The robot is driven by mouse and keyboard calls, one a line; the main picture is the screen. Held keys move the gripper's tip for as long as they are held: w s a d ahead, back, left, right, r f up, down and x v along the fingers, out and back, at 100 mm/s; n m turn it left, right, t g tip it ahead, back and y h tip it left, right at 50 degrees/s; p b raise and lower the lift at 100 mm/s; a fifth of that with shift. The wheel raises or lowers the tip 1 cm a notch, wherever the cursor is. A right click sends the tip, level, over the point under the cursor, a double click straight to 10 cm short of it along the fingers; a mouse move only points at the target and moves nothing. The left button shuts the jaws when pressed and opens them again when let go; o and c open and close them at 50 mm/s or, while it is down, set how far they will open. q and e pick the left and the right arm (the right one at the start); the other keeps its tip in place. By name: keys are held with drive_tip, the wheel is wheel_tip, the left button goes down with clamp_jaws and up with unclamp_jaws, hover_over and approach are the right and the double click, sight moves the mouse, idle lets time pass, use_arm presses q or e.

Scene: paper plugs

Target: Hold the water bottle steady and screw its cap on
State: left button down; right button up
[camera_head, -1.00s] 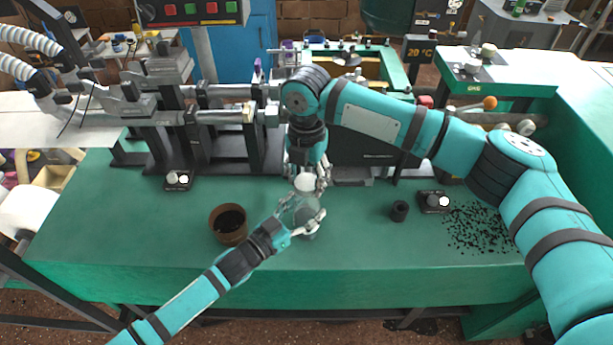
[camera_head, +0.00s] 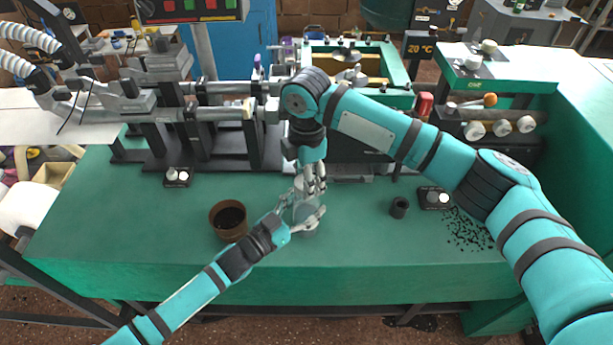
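The clear water bottle (camera_head: 306,218) stands upright on the green bench, near its front middle. My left gripper (camera_head: 304,214) comes in from the left, its fingers around the bottle's body on both sides, and appears closed on it. My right gripper (camera_head: 311,187) points down over the bottle's top from above. Its fingers are at the neck and cover the white cap, which I cannot make out clearly. Whether these fingers grip the cap or stand loose around it cannot be told.
A brown pot (camera_head: 229,221) with dark contents stands left of the bottle. Another button box (camera_head: 177,177) is at left. Machinery closes off the bench's back.

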drive_tip(key=m, duration=1.1)
drive_tip(key=shift+m, duration=0.4)
drive_tip(key=m, duration=0.7)
drive_tip(key=shift+a, duration=0.1)
drive_tip(key=m, duration=0.9)
drive_tip(key=shift+m, duration=0.4)
drive_tip(key=m, duration=1.2)
drive_tip(key=shift+m, duration=0.4)
drive_tip(key=m, duration=0.4)
drive_tip(key=o, duration=0.7)
drive_tip(key=shift+f, duration=0.1)
drive_tip(key=shift+c, duration=0.2)
